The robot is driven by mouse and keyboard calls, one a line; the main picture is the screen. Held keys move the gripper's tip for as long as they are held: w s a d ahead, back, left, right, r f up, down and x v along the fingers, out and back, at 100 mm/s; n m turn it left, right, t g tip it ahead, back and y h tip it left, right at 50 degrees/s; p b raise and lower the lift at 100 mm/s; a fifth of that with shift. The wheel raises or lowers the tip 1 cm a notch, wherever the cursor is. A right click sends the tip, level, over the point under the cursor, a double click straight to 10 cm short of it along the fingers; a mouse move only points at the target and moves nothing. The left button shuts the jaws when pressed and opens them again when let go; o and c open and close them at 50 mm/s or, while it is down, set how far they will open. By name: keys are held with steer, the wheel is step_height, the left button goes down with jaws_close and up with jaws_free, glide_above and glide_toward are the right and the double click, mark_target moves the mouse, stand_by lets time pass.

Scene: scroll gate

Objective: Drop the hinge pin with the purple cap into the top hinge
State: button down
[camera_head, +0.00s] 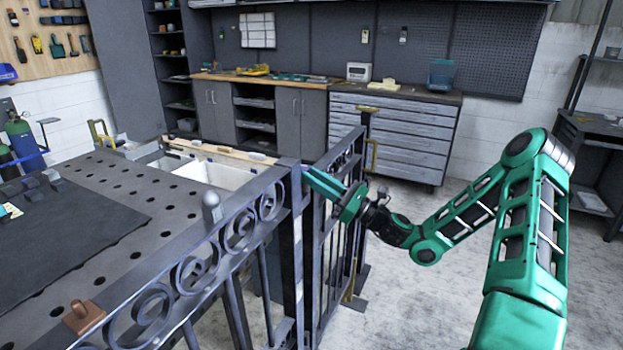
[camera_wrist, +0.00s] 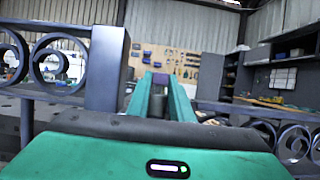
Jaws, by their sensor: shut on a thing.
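My gripper (camera_head: 310,176) reaches from the right between the dark scrollwork gate leaf (camera_head: 335,215) and the gate post (camera_head: 291,235). In the wrist view its two green fingers (camera_wrist: 168,84) point away from the camera and are shut on the hinge pin, whose purple cap (camera_wrist: 171,77) shows between the fingertips. A grey rounded part (camera_wrist: 157,104) shows below, between the fingers; I cannot tell whether it is pin or hinge. In the head view the pin and the top hinge are hidden around the post and fingers, so their alignment cannot be told.
The scrollwork fence (camera_head: 215,250) runs left of the post beside a perforated worktable (camera_head: 160,215). A pale bin (camera_head: 225,174) is at the table's far end. Cabinets (camera_head: 400,130) stand behind. Open floor (camera_head: 425,285) lies right of the gate.

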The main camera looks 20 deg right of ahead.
steer(key=shift+f, duration=0.15)
steer(key=c, duration=1.5)
jaws_free()
steer(key=v, duration=1.1)
steer(key=shift+w+f, duration=0.1)
